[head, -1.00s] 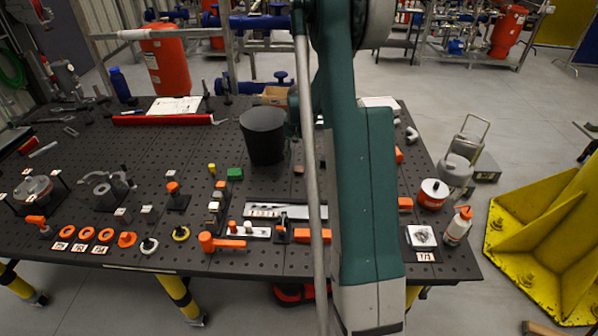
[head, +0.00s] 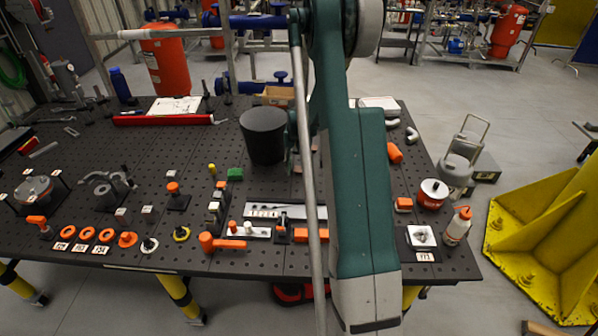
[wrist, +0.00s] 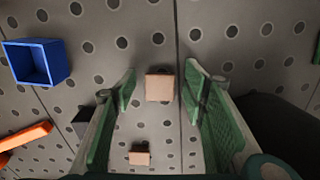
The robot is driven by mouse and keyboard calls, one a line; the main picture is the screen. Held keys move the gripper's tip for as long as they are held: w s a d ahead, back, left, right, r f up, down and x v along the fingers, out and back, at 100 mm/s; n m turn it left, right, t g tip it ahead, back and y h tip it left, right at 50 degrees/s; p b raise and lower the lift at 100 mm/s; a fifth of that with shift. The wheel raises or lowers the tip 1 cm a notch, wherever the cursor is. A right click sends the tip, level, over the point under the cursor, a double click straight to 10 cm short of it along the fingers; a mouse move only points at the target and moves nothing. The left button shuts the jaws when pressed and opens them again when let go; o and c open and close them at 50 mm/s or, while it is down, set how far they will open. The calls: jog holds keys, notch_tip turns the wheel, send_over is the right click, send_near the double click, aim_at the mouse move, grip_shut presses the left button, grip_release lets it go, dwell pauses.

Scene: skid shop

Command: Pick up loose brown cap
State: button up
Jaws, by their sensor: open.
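In the wrist view, a light-brown square piece (wrist: 159,86), which looks like the brown cap, lies on the dark perforated bench top. My gripper (wrist: 160,93) is open, with its two green-padded fingers on the left and right of this piece. Gaps show between the piece and both fingers. A second, smaller-looking tan piece with a dark side (wrist: 139,156) lies lower in the view, also between the fingers. In the head view, my arm hides most of the gripper, and I cannot make out the cap clearly.
A black bucket (head: 263,137) stands left of my arm and fills the right of the wrist view (wrist: 275,120). A blue open box (wrist: 36,63) and an orange piece (wrist: 25,138) lie left of the fingers. Several orange fittings line the bench front.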

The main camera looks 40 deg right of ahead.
aim_at(299, 171)
jog(key=shift+c, duration=0.4)
jog(key=c, duration=0.7)
jog(key=shift+r, duration=4.95)
